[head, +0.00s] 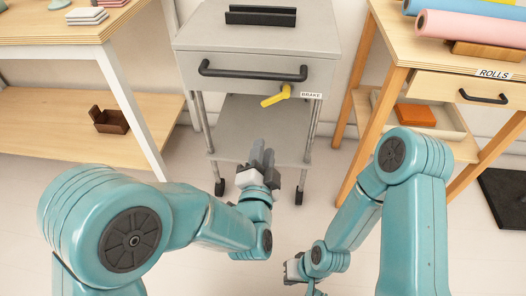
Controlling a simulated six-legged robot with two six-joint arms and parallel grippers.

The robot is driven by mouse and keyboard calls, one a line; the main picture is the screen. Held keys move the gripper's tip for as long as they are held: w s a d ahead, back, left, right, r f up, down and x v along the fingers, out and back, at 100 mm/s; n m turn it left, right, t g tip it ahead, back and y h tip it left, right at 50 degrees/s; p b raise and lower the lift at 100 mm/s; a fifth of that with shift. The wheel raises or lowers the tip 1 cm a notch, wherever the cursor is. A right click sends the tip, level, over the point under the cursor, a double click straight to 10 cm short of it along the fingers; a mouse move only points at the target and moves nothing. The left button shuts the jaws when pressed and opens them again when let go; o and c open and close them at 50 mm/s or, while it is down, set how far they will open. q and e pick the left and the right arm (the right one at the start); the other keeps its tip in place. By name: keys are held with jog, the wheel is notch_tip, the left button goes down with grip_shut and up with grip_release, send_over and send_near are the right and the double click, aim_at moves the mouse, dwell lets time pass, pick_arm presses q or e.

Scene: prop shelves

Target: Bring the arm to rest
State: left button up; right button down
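My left arm comes in from the left and reaches to the middle of the head view. Its gripper (262,156) points away from me, in front of the grey trolley's lower shelf. Its two grey fingers lie close together, with nothing seen between them. My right arm comes in from the right and bends down at its elbow. Its gripper (293,270) is low in the middle, partly hidden by its own wrist, so its fingers cannot be made out. I see no object held by either arm.
A grey trolley (322,33) with a black handle and yellow brake lever (275,97) stands ahead. A wooden table (50,30) is at left, with a brown box (110,121) on its lower shelf. A wooden desk (400,45) with rolls (470,27) is at right. Pale floor lies between.

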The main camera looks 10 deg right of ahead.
dwell(0.3)
pick_arm(q)
jog(key=w+a+f+n+y, duration=0.1)
jog(key=w+a+f+y, duration=0.15)
jog(key=a, duration=0.25)
jog(key=w+a+f+n+g+y, duration=0.1)
jog(key=a+f, duration=0.2)
jog(key=a, duration=0.1)
jog(key=w+a+f+n+y, duration=0.1)
jog(key=a+f+y, duration=0.15)
jog(key=a, duration=0.25)
jog(key=s+a+f+n+g, duration=0.3)
jog(key=a+f+g, duration=0.1)
jog(key=a+f, duration=0.6)
jog(key=s+f+n+g+h, duration=0.3)
jog(key=s+f+n+g, duration=0.45)
jog(key=s+f, duration=0.7)
jog(key=s+d+r+n+g+h, duration=0.1)
jog(key=s+n+g, duration=0.1)
jog(key=s, duration=0.2)
jog(key=s+d+r+n+g, duration=0.1)
jog(key=s+d+n+g, duration=0.1)
jog(key=s, duration=0.2)
notch_tip(320, 180, up, 30)
jog(key=m+p, duration=0.1)
jog(key=p, duration=3)
jog(key=shift+s+r, duration=0.15)
jog(key=shift+s, duration=0.15)
jog(key=shift+d, duration=0.1)
